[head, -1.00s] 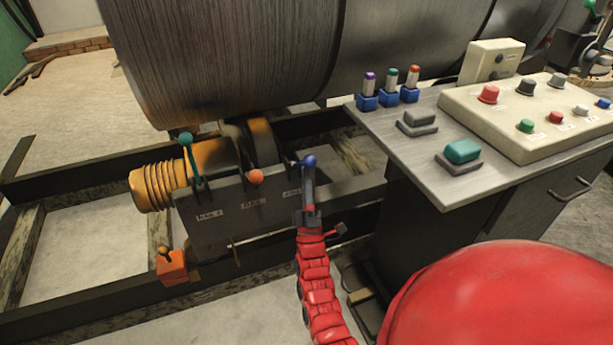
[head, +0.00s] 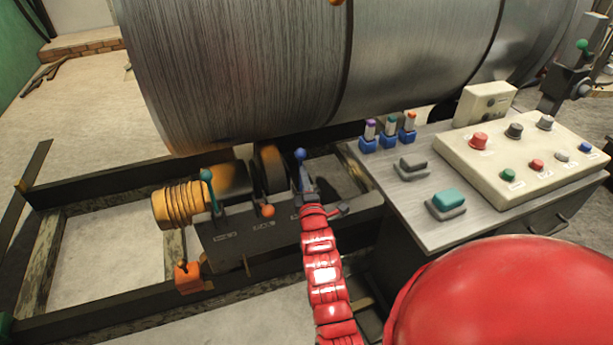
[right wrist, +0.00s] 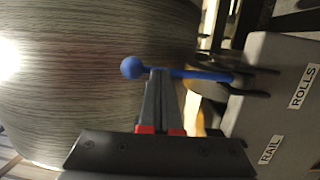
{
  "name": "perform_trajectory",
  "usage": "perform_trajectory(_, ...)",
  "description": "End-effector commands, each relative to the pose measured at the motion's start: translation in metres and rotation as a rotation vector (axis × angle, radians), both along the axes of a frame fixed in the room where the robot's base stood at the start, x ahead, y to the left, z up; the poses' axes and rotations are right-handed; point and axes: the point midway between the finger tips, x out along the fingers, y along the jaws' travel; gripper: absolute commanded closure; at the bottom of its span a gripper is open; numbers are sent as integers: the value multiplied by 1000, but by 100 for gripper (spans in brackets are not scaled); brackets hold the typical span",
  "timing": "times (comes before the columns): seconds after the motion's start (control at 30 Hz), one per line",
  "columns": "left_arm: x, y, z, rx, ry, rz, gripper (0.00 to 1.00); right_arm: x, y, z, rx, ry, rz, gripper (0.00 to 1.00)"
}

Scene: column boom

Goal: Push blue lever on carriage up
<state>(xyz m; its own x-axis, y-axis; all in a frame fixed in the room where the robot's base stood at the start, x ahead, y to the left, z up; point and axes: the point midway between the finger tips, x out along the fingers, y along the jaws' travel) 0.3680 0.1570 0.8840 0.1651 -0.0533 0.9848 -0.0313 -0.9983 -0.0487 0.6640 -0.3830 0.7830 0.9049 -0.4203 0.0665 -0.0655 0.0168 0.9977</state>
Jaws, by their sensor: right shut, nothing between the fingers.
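The blue lever (head: 300,155) is a ball-topped rod at the right end of the grey carriage (head: 232,238), its ball standing above the carriage's top edge. My right gripper (head: 304,186), on the red-sleeved arm, is at this lever. In the right wrist view the blue ball (right wrist: 132,68) sits just left of my shut fingertips (right wrist: 160,73), and the rod runs right from behind them. The fingers lie against or very near the rod, with nothing between them. My left gripper is not in view.
A teal lever (head: 208,180) and an orange-knobbed lever (head: 267,211) stand on the same carriage to the left. A large metal roll (head: 240,70) lies behind. A control desk (head: 395,195) with buttons stands close on the right.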

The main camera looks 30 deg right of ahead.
Motion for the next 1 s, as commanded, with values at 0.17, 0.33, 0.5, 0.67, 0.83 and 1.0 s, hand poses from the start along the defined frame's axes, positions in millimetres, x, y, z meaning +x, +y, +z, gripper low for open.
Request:
perform_trajectory(0.17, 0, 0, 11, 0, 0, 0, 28, 6, -1, 6, 15, 70, 2, 100)
perform_trajectory(0.33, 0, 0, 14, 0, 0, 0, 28, 9, -2, 5, 25, 103, 1, 100)
perform_trajectory(0.5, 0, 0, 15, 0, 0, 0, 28, 10, -2, 5, 27, 114, 1, 100)
perform_trajectory(0.67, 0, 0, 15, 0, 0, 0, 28, 10, -2, 5, 28, 113, 1, 100)
perform_trajectory(0.83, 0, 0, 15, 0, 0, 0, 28, 10, -2, 6, 27, 110, 1, 100)
perform_trajectory(1.0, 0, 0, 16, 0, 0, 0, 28, 6, -1, 7, 26, 110, 2, 100)
